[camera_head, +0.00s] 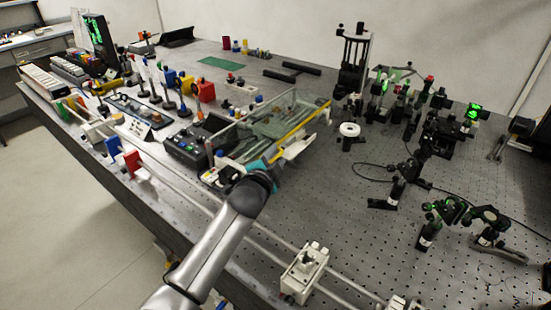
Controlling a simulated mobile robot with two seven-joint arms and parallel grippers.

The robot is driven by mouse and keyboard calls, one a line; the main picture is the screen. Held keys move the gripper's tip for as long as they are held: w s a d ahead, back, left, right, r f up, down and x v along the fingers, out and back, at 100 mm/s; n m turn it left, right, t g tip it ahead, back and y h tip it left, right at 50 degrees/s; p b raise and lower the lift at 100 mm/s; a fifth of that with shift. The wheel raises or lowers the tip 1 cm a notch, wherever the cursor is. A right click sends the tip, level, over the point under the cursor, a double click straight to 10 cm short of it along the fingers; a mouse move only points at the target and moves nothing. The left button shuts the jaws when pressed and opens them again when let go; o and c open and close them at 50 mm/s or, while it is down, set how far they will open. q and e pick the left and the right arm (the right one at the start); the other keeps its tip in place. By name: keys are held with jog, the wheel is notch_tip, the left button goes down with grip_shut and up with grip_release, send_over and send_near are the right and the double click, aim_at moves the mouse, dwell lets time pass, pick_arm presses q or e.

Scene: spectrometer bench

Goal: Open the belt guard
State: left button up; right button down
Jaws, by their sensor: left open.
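The belt guard appears to be the clear cover (282,118) with a yellow strip along its front edge, in the middle of the bench. Through it I see flat parts inside, not clearly. It looks lowered over them, though the exact lid position is hard to tell. My left arm comes up from the bottom. My left gripper (296,150) is at the cover's near right side, close to the yellow strip, and is open. I cannot tell whether it touches the cover. The wrist hides part of the cover's near side. My right gripper is not in view.
A dark control box (187,150) stands left of the cover. Long rails with a white carriage (304,272) run along the bench's front edge. Black optical mounts (440,130) crowd the right. A white ring (349,130) stands just right of the cover. Bare perforated bench lies at lower right.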

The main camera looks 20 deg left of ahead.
pick_arm(q)
grip_shut()
dwell(1.4)
